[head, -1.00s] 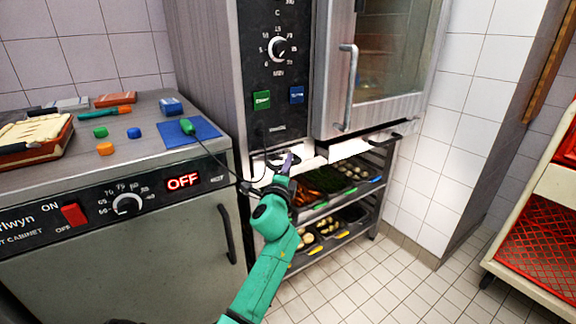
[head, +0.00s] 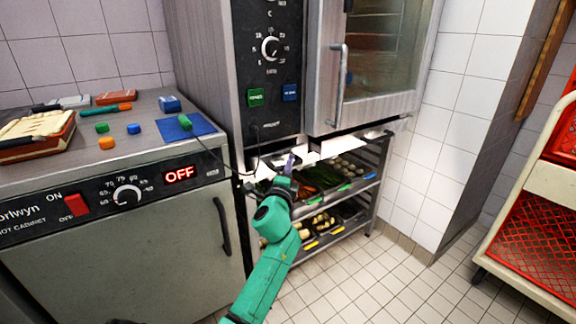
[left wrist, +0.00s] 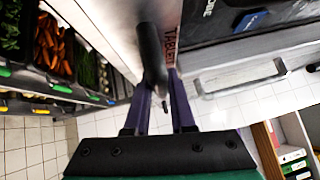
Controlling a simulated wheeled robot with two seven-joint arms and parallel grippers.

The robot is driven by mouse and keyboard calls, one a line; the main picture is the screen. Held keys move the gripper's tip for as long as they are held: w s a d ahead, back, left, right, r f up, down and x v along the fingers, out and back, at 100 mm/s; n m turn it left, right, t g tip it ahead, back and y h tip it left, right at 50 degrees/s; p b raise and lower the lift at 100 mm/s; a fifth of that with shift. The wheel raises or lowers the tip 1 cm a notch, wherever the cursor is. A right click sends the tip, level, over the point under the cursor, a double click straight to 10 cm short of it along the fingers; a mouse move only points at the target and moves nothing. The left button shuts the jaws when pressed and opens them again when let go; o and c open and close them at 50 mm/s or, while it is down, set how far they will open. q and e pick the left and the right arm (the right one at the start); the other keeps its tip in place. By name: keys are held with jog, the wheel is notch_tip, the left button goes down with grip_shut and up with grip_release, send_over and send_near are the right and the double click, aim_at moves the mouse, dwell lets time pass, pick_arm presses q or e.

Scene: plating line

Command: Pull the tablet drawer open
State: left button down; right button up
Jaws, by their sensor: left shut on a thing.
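My left gripper (head: 290,163) reaches the low white strip beneath the oven's control panel. In the left wrist view its purple fingers (left wrist: 160,95) are shut on a black handle (left wrist: 150,50). In the head view the gripper hides most of the handle, and I cannot tell how far out the drawer stands. My right gripper is not in view.
The oven control panel (head: 268,75) and oven door handle (head: 338,85) are above. A rack with vegetable trays (head: 335,180) stands below. The hot cabinet (head: 130,240) is at left, red crates (head: 525,235) at right. Tiled floor (head: 385,275) is clear between.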

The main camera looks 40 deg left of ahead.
pick_arm(q)
jog(key=s+d, duration=0.2)
jog(key=d, duration=0.6)
jog(key=shift+s+d, duration=0.25)
jog(key=shift+s, duration=0.05)
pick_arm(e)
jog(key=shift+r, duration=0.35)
pick_arm(q)
jog(key=c, duration=0.9)
grip_release()
jog(key=shift+o, duration=0.7)
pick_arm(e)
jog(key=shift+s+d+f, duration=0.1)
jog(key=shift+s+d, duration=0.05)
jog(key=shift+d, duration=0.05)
pick_arm(q)
jog(key=b+v, duration=0.3)
jog(key=v, duration=1.1)
jog(key=shift+s, duration=0.25)
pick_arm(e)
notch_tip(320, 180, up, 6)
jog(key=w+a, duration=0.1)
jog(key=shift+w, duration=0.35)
